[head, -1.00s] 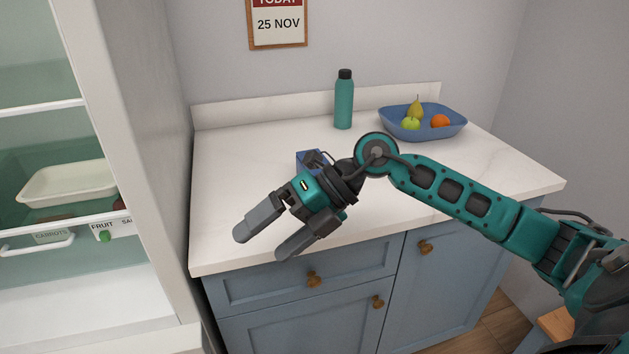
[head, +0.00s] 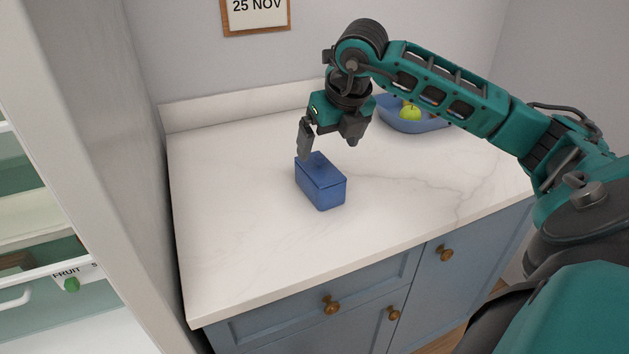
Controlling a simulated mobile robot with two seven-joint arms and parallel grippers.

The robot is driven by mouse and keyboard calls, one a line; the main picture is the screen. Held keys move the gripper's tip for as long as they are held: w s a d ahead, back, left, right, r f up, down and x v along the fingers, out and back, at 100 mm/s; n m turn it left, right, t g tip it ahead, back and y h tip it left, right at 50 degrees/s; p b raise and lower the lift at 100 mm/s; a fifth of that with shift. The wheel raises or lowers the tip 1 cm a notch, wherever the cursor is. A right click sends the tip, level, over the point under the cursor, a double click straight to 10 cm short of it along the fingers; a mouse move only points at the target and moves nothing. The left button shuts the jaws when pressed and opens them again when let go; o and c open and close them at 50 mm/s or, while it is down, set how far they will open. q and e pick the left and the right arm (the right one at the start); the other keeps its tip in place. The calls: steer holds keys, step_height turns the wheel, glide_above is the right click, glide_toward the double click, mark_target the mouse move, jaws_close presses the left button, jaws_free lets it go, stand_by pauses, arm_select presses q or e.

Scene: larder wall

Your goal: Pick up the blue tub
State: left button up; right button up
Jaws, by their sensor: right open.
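The blue tub (head: 322,185) is a small lidded box standing on the white worktop (head: 240,240), near its middle. My right gripper (head: 328,148) is open and empty, pointing down above and just behind the tub in the picture. Its left finger tip shows close to the tub's far left corner; whether it touches cannot be told. The other finger is seen end-on and shortened. My left gripper is not in view.
A blue bowl (head: 428,126) with a green apple (head: 410,112) stands at the back right, partly behind my right arm. An open fridge (head: 40,265) with shelves is at the left. The worktop around the tub is clear.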

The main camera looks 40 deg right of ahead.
mark_target(320, 167)
steer(key=x, duration=0.4)
steer(key=shift+f, duration=0.3)
steer(key=x, duration=0.4)
steer(key=shift+f, duration=0.2)
steer(key=shift+w+f, duration=0.25)
steer(key=shift+f, duration=0.1)
steer(key=c, duration=1.3)
steer(key=shift+r, duration=0.1)
steer(key=shift+c, duration=0.2)
